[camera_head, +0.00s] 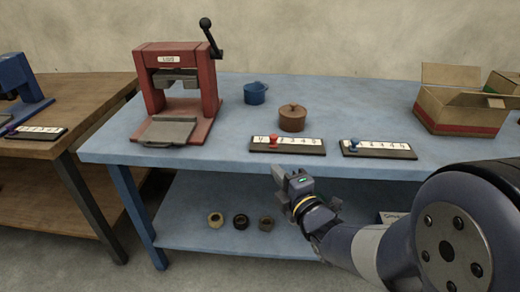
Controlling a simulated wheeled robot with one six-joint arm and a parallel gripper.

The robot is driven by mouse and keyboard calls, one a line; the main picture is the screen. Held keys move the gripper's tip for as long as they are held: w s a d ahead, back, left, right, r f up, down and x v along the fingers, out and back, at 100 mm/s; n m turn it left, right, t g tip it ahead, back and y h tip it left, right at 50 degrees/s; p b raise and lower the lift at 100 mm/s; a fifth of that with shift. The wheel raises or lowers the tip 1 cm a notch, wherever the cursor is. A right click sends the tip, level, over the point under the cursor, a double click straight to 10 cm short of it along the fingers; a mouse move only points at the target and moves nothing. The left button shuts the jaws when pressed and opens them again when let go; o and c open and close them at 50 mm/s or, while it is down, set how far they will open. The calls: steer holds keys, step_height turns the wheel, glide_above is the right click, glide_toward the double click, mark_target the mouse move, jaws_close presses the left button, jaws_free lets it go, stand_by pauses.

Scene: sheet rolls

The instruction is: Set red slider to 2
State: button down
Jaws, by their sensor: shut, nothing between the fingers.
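The red slider (273,140) is a small red knob on a dark-edged panel with a white number strip (300,144), near the front edge of the blue table. The knob stands left of the middle of the strip, near its left end. Some numbers show to its right, but I cannot read exactly which number it covers. My gripper (279,172) is shut and empty, just in front of the table's front edge, below the red slider's panel and apart from it.
A blue slider (354,143) on a similar panel lies to the right. A red press (178,85), a blue pot (255,93) and a brown lidded pot (292,118) stand behind. An open carton (455,112) is at right. Several rolls (240,221) lie on the lower shelf.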

mark_target(274, 140)
steer(key=w+a, duration=0.1)
steer(key=w, duration=0.2)
steer(key=w+a, duration=0.1)
steer(key=w, duration=0.6)
steer(key=shift+w+a+r, duration=0.1)
steer(key=shift+w+a, duration=0.25)
steer(key=shift+a, duration=0.05)
steer(key=shift+w+d, duration=0.4)
steer(key=shift+d+f+b, duration=0.2)
steer(key=shift+d+b, duration=0.3)
steer(key=shift+d, duration=0.15)
steer(key=shift+d+r, duration=0.15)
steer(key=shift+d, duration=0.5)
steer(key=shift+a, duration=0.1)
